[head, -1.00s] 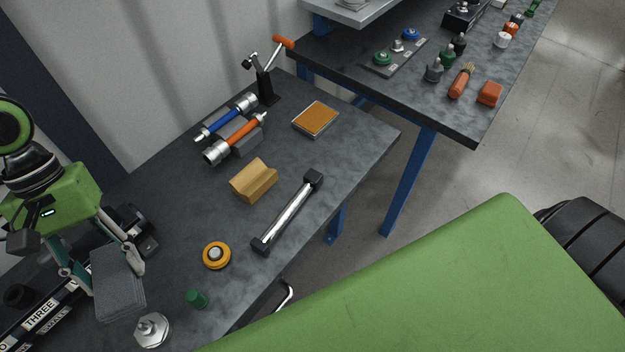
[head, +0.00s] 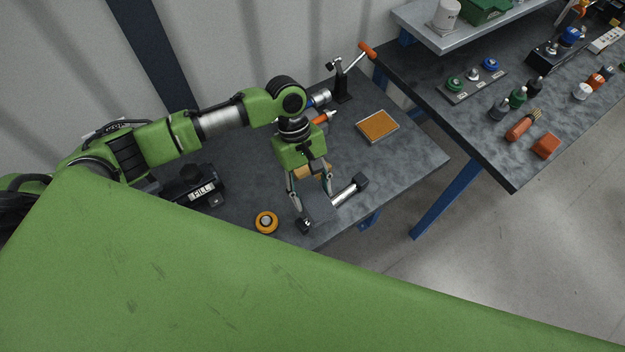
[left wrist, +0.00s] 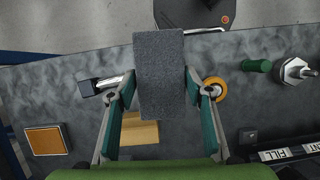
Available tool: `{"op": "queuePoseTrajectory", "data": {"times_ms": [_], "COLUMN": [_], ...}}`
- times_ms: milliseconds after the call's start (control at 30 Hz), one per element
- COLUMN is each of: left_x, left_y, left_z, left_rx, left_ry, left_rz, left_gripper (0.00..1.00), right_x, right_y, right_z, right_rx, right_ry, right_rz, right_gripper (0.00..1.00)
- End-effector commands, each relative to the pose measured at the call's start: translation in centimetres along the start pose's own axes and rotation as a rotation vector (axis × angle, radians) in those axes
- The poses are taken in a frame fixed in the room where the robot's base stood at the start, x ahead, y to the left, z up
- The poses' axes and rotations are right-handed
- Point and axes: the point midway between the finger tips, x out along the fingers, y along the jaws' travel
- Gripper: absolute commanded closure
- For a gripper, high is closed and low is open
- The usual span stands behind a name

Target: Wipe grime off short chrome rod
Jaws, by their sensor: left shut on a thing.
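The short chrome rod (head: 345,194) lies between two black end blocks near the bench's front edge. My left gripper (head: 314,202) is shut on a dark grey pad (head: 317,208), which is over the rod and hides its middle. In the left wrist view the pad (left wrist: 158,75) stands between both fingers, and a short piece of the rod (left wrist: 113,81) shows left of it. I cannot tell whether the pad touches the rod. No grime can be made out on the visible part. My right gripper is not in view.
A tan wooden block (left wrist: 138,132) lies behind the rod, close to the fingers. A yellow ring (head: 266,222) lies to its left. An orange-topped tray (head: 377,126) and a clamp stand (head: 343,85) are farther back. A second bench (head: 440,110) stands to the right.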

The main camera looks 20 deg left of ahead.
Motion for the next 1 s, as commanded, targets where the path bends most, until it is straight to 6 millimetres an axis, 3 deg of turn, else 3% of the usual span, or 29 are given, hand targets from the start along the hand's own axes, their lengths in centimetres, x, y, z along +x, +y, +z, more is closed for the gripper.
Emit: {"op": "queuePoseTrajectory", "data": {"times_ms": [100,533,733,800,1000], "left_x": [0.4,0.7,0.4,1.9,4.0], "left_y": [-0.2,-0.1,-0.2,-0.2,-0.1], "left_z": [0.1,0.0,0.3,-0.3,-1.2], "left_rx": [-0.049,-0.06,-0.061,-0.061,-0.06], "left_ry": [-0.003,-0.001,-0.004,-0.003,-0.002], "left_rz": [0.02,0.027,0.026,0.026,0.026], "left_gripper": [0.76,0.76,0.76,0.76,0.76], "right_x": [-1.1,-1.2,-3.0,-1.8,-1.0], "right_y": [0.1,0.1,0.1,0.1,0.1], "right_z": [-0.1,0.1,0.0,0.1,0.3], "right_rx": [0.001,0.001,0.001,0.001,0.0], "right_ry": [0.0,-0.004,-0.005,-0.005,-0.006], "right_rz": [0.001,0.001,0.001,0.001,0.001], "right_gripper": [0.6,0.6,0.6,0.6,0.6]}}
